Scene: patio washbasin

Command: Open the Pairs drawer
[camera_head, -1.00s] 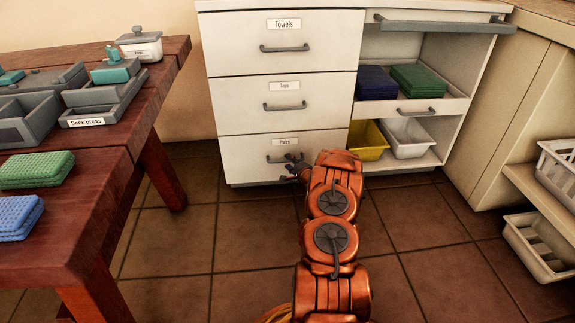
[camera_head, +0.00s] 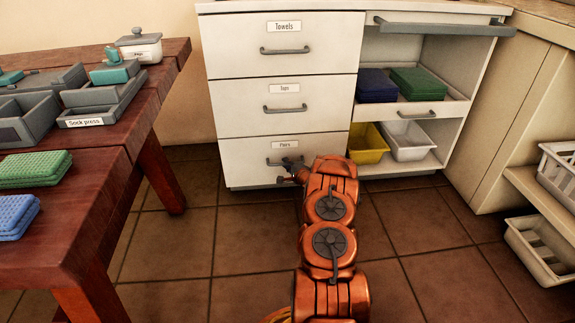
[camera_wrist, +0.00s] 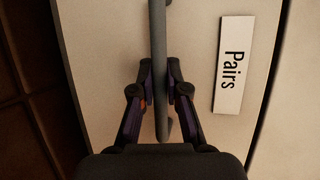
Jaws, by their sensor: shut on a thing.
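The Pairs drawer (camera_head: 240,165) is the bottom drawer of the white cabinet and is closed, its front in line with the drawers above. Its label (camera_wrist: 232,65) reads "Pairs" in the wrist view. Its grey bar handle (camera_wrist: 158,50) runs up the middle of the wrist view. My gripper (camera_wrist: 160,92) is shut on the handle, one finger on each side of the bar. In the head view my gripper (camera_head: 289,175) is at the handle, partly hidden by my orange arm.
The Towels drawer (camera_head: 240,45) and Tops drawer (camera_head: 235,108) above are closed. A wooden table (camera_head: 95,185) with cloths and trays stands left. White baskets (camera_head: 540,245) are at right. Tiled floor (camera_head: 185,270) in front of the cabinet is clear beside my arm.

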